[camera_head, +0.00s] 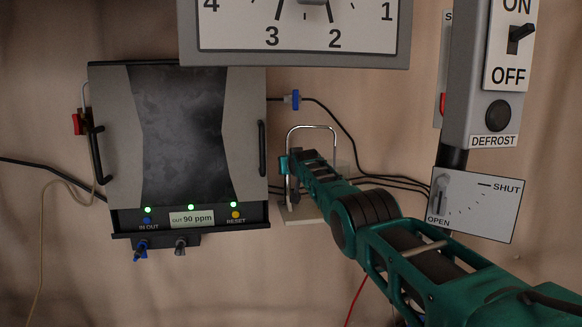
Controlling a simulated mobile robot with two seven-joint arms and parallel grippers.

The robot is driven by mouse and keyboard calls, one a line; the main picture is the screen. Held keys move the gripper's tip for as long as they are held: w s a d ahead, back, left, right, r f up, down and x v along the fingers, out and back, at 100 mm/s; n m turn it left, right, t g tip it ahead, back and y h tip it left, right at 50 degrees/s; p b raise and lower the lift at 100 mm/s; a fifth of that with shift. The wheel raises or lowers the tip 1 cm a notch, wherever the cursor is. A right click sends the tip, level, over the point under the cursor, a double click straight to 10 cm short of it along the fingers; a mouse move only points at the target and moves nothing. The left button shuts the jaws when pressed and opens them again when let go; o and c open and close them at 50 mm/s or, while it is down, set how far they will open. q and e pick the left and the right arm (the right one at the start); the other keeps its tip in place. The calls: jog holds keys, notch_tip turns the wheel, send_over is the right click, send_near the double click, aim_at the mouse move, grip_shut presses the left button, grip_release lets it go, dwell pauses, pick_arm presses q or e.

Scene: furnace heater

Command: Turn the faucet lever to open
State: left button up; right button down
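A white panel (485,222) at the right is marked SHUT at its upper right and OPEN at its lower left. A slim grey lever (440,195) at its left edge hangs nearly straight down, its lower end near OPEN. My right gripper (290,172) is left of the panel, well apart from the lever, in front of or beside a chrome loop (311,127). Whether it touches the loop and how wide its fingers are is unclear. Two small taps, one blue (141,251) and one grey (180,248), are under the heater box. My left gripper is out of view.
The heater box (125,130) hangs at the left, a clock (295,45) above. A switch box (480,95) marked ON, OFF and DEFROST is at the upper right. Black cables (345,140) run behind my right arm. The lower left wall is mostly clear.

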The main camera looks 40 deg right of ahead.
dwell(0.3)
jog(key=c, duration=0.9)
grip_release()
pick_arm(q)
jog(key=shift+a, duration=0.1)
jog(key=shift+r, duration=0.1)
